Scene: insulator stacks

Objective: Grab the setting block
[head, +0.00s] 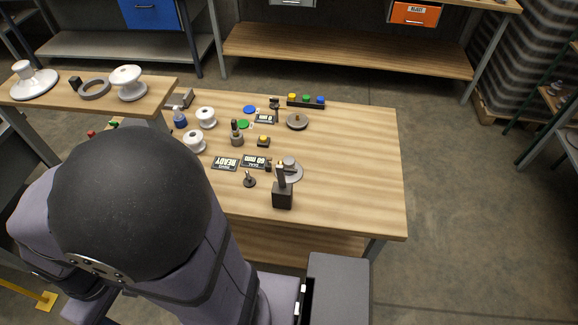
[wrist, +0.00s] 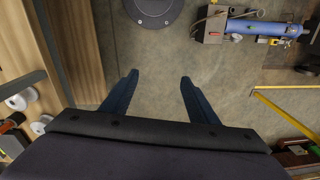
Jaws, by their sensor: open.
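No part is clearly labelled as the setting block. One candidate is a small dark cube (head: 75,82) on the raised wooden shelf at the left, between a white insulator and a grey ring. A larger dark block with an upright post (head: 283,196) stands near the front edge of the table; I cannot tell which is meant. My gripper (wrist: 160,77) is open and empty in the wrist view, its two dark fingers apart above bare floor, to the right of a wooden surface. The fingers cannot be made out in the head view.
The wooden table (head: 360,165) holds white spools (head: 206,118), a "READY" sign (head: 225,163), a "60 mm" sign (head: 253,161) and a button strip (head: 306,101). The raised shelf also carries a grey ring (head: 95,88) and white insulators (head: 129,84). The table's right side is clear.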

